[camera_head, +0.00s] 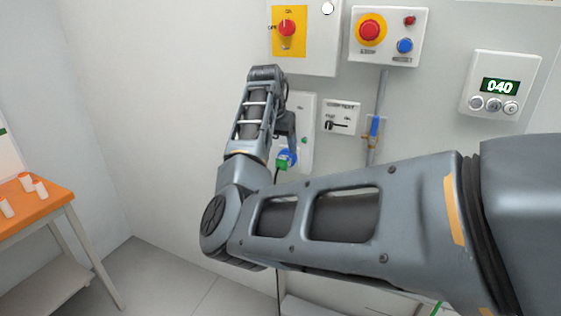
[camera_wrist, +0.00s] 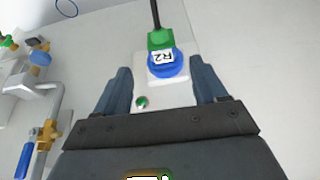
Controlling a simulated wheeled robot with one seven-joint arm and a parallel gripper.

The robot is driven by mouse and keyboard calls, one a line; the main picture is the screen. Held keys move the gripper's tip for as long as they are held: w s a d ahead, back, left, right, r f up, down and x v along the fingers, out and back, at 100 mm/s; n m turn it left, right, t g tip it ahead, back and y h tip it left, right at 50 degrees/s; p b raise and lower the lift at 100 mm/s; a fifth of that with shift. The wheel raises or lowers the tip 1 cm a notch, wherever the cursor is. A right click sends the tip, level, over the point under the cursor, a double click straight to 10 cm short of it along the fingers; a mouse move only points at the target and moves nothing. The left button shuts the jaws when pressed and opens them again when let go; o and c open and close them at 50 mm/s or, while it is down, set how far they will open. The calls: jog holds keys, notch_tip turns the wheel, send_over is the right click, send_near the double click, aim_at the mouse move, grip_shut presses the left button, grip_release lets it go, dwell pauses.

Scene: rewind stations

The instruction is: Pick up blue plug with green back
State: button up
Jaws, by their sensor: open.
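The blue plug with the green back (camera_wrist: 166,62) shows in the wrist view, with a white label reading R2 and a black cable at its green end. It sits at a pale wall plate (camera_wrist: 178,97), between and a little beyond the fingers of my gripper (camera_wrist: 163,84). The fingers are open, one on each side of it, and I see no contact. In the head view the plug (camera_head: 287,159) shows beside my gripper, partly hidden by my arm. My gripper's fingers are hard to make out there.
A panel with an emergency button (camera_head: 370,30), a keyed switch box (camera_head: 341,118) and a display reading 040 (camera_head: 501,86) are on the wall. A pipe with a blue-handled valve (camera_head: 375,130) stands right of the plug. An orange table (camera_head: 40,212) with small white containers is at left.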

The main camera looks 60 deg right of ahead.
aim_at(282, 158)
jog(key=shift+p+x, duration=0.85)
jog(key=shift+x, duration=2.3)
jog(key=shift+w, duration=0.2)
jog(key=shift+c, duration=0.5)
jog(key=c, duration=1.1)
jog(key=shift+a, duration=0.1)
jog(key=shift+a+r, duration=0.3)
jog(key=shift+r, duration=0.1)
jog(key=shift+c, duration=0.5)
jog(key=a+r+b, duration=0.1)
jog(key=a+r, duration=0.1)
jog(key=a, duration=0.2)
jog(key=a+r+b, duration=0.1)
jog(key=a+r, duration=0.1)
jog(key=a, duration=0.2)
jog(key=s+a+r+b, duration=0.1)
jog(key=a+r, duration=0.2)
jog(key=a, duration=0.2)
jog(key=shift+a+r, duration=0.1)
jog(key=shift+a, duration=0.05)
grip_shut()
